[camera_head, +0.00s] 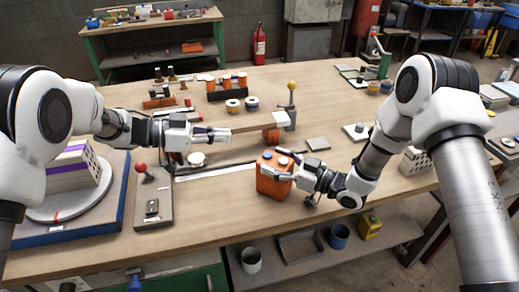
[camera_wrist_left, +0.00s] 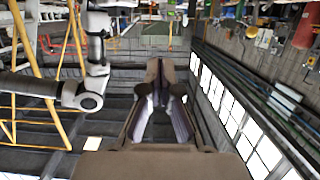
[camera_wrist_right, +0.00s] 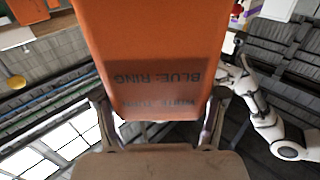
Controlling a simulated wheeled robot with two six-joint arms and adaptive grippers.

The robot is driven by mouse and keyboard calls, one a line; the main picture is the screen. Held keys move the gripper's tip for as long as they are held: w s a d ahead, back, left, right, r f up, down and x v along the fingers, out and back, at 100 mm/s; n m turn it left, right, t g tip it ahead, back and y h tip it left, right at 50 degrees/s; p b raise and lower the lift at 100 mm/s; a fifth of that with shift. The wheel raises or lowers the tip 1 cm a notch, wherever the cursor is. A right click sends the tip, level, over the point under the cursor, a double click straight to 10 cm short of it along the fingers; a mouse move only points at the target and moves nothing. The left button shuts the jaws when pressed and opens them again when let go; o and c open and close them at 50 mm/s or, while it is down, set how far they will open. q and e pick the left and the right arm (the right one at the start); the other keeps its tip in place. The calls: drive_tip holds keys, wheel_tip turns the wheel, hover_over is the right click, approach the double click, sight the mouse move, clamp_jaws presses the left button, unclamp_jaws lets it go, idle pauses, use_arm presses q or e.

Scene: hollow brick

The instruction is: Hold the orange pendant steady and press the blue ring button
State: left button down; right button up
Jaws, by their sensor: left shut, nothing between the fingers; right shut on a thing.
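The orange pendant (camera_head: 270,183) is a boxy block near the table's front edge, with buttons on its top; one looks bluish (camera_head: 284,163). My right gripper (camera_head: 282,166) is shut on it from the right. In the right wrist view the pendant (camera_wrist_right: 150,50) fills the space between the fingers, and its face shows upside-down print reading "BLUE: RING" above a second, unclear line. My left gripper (camera_head: 224,137) is shut and empty, left of the pendant and apart from it. Its closed fingers also show in the left wrist view (camera_wrist_left: 160,75).
A yellow-knobbed post (camera_head: 291,100) with an orange cylinder stands behind the pendant. A red-knobbed joystick box (camera_head: 152,195) and a turntable with a brick (camera_head: 75,185) are at the left. Several coloured parts stand at the back.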

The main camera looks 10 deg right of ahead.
use_arm(q)
hover_over(259, 158)
drive_tip(key=f, duration=0.2)
drive_tip(key=shift+s+d+f, duration=0.15)
drive_tip(key=shift+d+f, duration=0.15)
drive_tip(key=shift+f, duration=0.05)
drive_tip(key=f, duration=0.3)
drive_tip(key=shift+a, duration=0.2)
drive_tip(key=shift+a+f, duration=0.1)
drive_tip(key=shift+f, duration=0.3)
